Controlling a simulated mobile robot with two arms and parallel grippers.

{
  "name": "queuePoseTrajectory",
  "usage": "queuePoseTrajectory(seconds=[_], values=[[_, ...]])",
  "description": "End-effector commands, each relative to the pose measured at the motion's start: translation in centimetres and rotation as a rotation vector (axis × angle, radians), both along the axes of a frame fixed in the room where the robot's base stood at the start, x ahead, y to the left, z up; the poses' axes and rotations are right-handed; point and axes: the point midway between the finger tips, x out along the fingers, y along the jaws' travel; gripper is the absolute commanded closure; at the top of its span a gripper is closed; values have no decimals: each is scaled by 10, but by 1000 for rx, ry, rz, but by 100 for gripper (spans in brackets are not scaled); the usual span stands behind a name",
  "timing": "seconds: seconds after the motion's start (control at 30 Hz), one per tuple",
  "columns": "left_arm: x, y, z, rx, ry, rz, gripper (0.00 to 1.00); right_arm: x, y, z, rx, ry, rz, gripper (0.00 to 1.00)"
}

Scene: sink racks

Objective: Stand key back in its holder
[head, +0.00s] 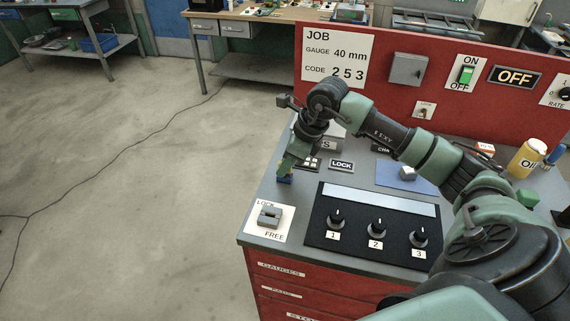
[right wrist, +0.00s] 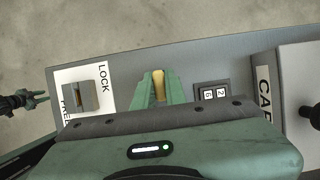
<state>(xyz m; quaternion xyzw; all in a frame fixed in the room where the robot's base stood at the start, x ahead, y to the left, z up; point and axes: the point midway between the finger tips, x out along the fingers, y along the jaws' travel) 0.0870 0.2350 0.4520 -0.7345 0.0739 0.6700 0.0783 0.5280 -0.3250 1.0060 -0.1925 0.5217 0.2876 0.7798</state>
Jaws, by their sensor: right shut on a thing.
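My right gripper (head: 287,168) points down over the left part of the bench top. In the right wrist view its green fingers (right wrist: 158,88) are shut on a narrow brass-yellow piece (right wrist: 159,84), which looks like the key. Most of it is hidden between the fingers.
A LOCK/FREE switch (head: 269,217) sits near the bench's front left corner. A black panel with three knobs (head: 375,228) lies to its right. A number counter (right wrist: 212,94) is right of the fingers in the wrist view. A yellow oil bottle (head: 526,158) stands far right.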

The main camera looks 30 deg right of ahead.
Motion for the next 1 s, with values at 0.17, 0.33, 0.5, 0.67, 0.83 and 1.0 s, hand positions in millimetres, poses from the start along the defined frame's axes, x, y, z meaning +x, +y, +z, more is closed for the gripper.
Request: queuePoseTrajectory(seconds=[0.17, 0.33, 0.5, 0.67, 0.83, 1.0], values=[[0, 0, -3, 0, 0, 0, 66, 0, 0, -3, 0, 0, 0, 77], [0, 0, -3, 0, 0, 0, 66, 0, 0, -3, 0, 0, 0, 62], [0, 0, -3, 0, 0, 1, 66, 0, 0, -3, 0, 0, 0, 62], [0, 0, -7, 0, 0, 1, 66, -2, -3, 6, -1, -2, 0, 62], [0, 0, -16, 0, 0, 1, 66, -10, -11, 32, -3, -5, -1, 62], [0, 0, -22, 0, 0, 1, 66, -18, -17, 57, -1, -4, 0, 62]])
